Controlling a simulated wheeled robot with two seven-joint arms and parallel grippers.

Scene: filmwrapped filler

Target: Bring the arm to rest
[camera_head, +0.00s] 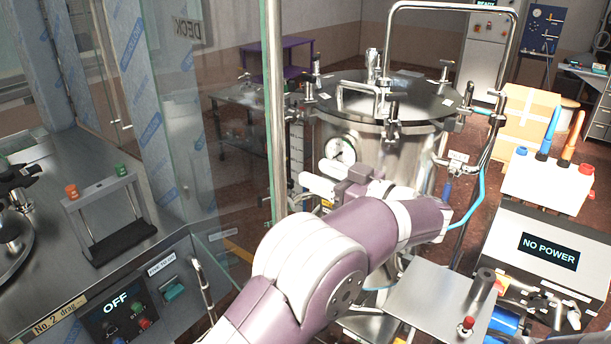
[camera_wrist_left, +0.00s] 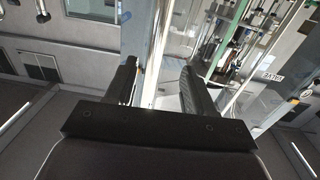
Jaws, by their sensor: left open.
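My left arm, purple and white, comes in from the bottom of the head view. It bends in front of the steel tank (camera_head: 395,150). The fingers of my left gripper cannot be made out clearly there. In the left wrist view the left gripper (camera_wrist_left: 158,75) shows two black fingers spread apart, with no object held between them. A pale post and the glassed area lie beyond the fingers. My right gripper is in neither view.
A glass panel with a steel post (camera_head: 275,110) stands close left of my arm. A control bench (camera_head: 85,270) reading OFF is at lower left. A NO POWER display (camera_head: 549,251), a white box with bottles (camera_head: 545,180) and a small steel plate (camera_head: 435,300) are at right.

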